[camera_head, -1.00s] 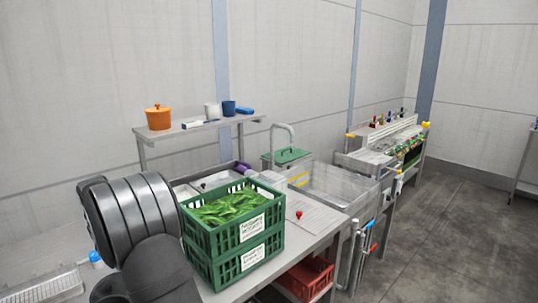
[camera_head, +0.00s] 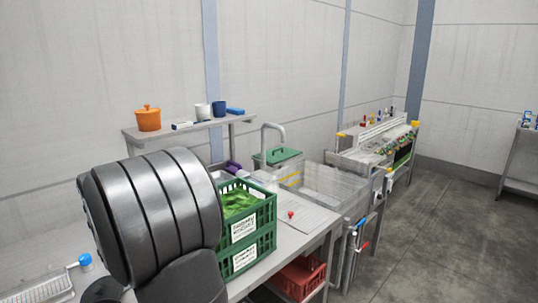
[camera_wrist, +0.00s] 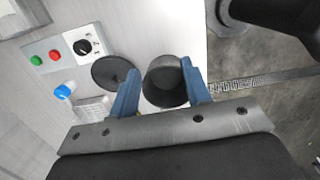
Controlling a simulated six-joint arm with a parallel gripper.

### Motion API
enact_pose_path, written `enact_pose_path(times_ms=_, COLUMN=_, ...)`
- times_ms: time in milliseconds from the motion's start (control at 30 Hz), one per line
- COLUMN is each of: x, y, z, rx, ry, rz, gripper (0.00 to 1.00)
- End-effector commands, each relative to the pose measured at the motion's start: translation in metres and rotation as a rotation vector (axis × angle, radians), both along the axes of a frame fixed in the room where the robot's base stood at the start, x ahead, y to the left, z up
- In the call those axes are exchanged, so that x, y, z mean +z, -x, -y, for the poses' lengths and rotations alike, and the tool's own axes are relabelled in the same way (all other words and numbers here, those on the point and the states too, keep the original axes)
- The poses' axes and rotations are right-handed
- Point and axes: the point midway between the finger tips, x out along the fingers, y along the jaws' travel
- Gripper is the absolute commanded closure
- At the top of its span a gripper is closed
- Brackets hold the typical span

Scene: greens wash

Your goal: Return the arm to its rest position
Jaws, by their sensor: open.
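My gripper (camera_wrist: 160,95) shows in the wrist view with its two blue fingers spread apart. It is open. A dark round cup-like part (camera_wrist: 165,85) appears between and beyond the fingers; I cannot tell its distance, and nothing looks clamped. In the head view my dark ribbed arm (camera_head: 150,215) fills the lower left and hides part of the bench and the green crates. The gripper itself does not show there.
Stacked green crates (camera_head: 247,250) with leafy greens (camera_head: 239,203) stand on the bench (camera_head: 290,240). A sink (camera_head: 330,185) lies behind. A shelf (camera_head: 190,127) holds an orange pot (camera_head: 148,119). A control panel (camera_wrist: 70,45) and blue-capped bottle (camera_wrist: 64,91) show in the wrist view.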

Motion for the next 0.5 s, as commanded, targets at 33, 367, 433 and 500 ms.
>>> enact_pose_path(times_ms=33, x=0.002, y=0.006, z=0.005, rx=-0.036, ry=0.000, rz=0.001, gripper=0.56)
enact_pose_path(times_ms=367, x=-0.001, y=0.039, z=0.014, rx=-0.240, ry=0.008, rz=0.005, gripper=0.56)
enact_pose_path(times_ms=433, x=-0.009, y=0.043, z=0.002, rx=-0.238, ry=0.009, rz=0.005, gripper=0.56)
enact_pose_path(times_ms=500, x=-0.016, y=0.047, z=-0.009, rx=-0.239, ry=0.007, rz=0.006, gripper=0.56)
